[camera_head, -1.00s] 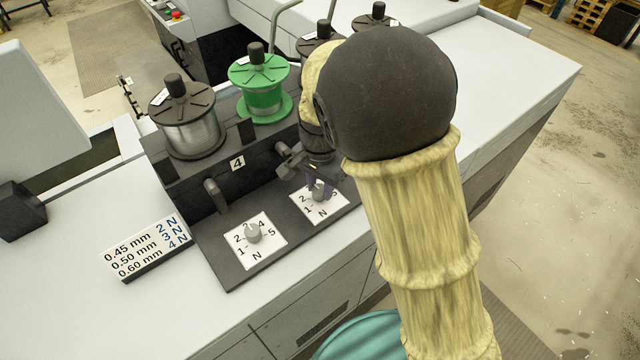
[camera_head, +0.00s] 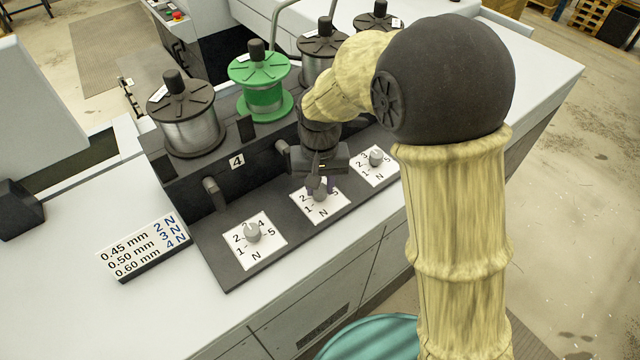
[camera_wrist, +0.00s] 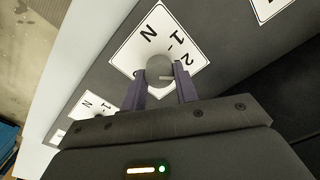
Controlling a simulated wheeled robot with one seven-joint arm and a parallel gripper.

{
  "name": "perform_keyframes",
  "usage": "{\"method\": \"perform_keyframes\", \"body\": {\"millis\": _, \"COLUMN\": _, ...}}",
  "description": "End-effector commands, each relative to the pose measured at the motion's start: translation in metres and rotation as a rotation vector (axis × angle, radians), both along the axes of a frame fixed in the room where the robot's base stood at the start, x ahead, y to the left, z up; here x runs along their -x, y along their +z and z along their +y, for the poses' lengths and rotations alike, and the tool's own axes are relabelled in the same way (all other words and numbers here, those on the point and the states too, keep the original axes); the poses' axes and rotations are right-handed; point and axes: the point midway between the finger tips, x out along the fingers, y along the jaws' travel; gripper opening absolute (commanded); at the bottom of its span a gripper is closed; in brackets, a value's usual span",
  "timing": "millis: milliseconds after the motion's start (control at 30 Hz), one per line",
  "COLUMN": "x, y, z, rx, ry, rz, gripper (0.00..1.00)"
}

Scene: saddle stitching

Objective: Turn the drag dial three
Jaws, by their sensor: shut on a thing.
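My gripper (camera_head: 319,188) points down at the second dial from the left in the head view. In the wrist view, the two purple fingers of my gripper (camera_wrist: 161,88) are on either side of this dial's round grey knob (camera_wrist: 158,67) and shut on it. Its white card (camera_wrist: 140,48) shows N, 1 and 2; the rest of the scale is hidden. The leftmost dial (camera_head: 253,233) points up near the top of its scale. Another dial (camera_head: 376,157) stands to the right of my gripper.
A sign (camera_head: 146,246) lists wire sizes with N values at the left. A green spool (camera_head: 262,88) and a silver wire spool (camera_head: 188,125) stand behind the dark dial panel (camera_head: 222,262). Dark posts stick out between the spools and the dials.

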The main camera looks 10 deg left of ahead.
Motion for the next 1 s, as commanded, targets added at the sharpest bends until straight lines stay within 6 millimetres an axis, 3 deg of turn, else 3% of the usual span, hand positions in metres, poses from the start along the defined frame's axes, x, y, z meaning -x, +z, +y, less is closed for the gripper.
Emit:
{"method": "perform_keyframes", "body": {"millis": 300, "x": -0.0002, "y": 0.001, "z": 0.0011, "rx": -0.003, "ry": 0.105, "rz": -0.001, "gripper": 0.07}}
{"method": "perform_keyframes", "body": {"millis": 700, "x": -0.0001, "y": 0.0012, "z": 0.0012, "rx": -0.002, "ry": 0.114, "rz": -0.003, "gripper": 0.07}}
{"method": "perform_keyframes", "body": {"millis": 733, "x": -0.0001, "y": 0.0012, "z": 0.0012, "rx": -0.002, "ry": 0.114, "rz": -0.003, "gripper": 0.34}}
{"method": "perform_keyframes", "body": {"millis": 800, "x": -0.0002, "y": 0.0011, "z": 0.0011, "rx": -0.002, "ry": 0.113, "rz": -0.002, "gripper": 0.47}}
{"method": "perform_keyframes", "body": {"millis": 833, "x": -0.0001, "y": 0.001, "z": 0.0011, "rx": -0.002, "ry": 0.113, "rz": -0.002, "gripper": 0.52}}
{"method": "perform_keyframes", "body": {"millis": 1000, "x": -0.0005, "y": 0.0005, "z": -0.0003, "rx": -0.001, "ry": 0.111, "rz": -0.001, "gripper": 0.52}}
